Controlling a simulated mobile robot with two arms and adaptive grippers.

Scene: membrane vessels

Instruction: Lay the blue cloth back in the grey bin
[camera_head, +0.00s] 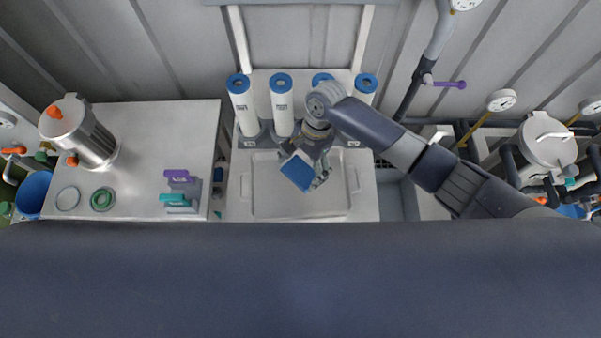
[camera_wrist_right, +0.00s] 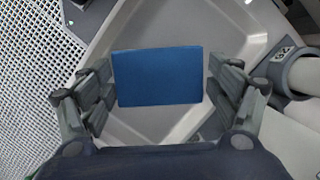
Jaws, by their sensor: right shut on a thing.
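The blue cloth (camera_head: 298,171) is a flat, folded-looking square in my right gripper (camera_head: 304,168). In the right wrist view the cloth (camera_wrist_right: 157,76) lies between the two fingers, above a light grey tray (camera_wrist_right: 140,125). In the head view this shallow tray (camera_head: 270,207) has handles at its sides and sits on a pale bench. I cannot tell for sure whether it is the grey bin; no other clear grey bin shows. The gap between cloth and tray cannot be judged. My left gripper is not in view.
White cylinders with blue caps (camera_head: 281,97) stand in a row behind the tray. The left table (camera_head: 140,140) holds a steel vessel (camera_head: 90,135), a green ring (camera_head: 102,199) and a small rack with purple and teal handles (camera_head: 182,190). Floor grating (camera_wrist_right: 35,70) shows beside the bench.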

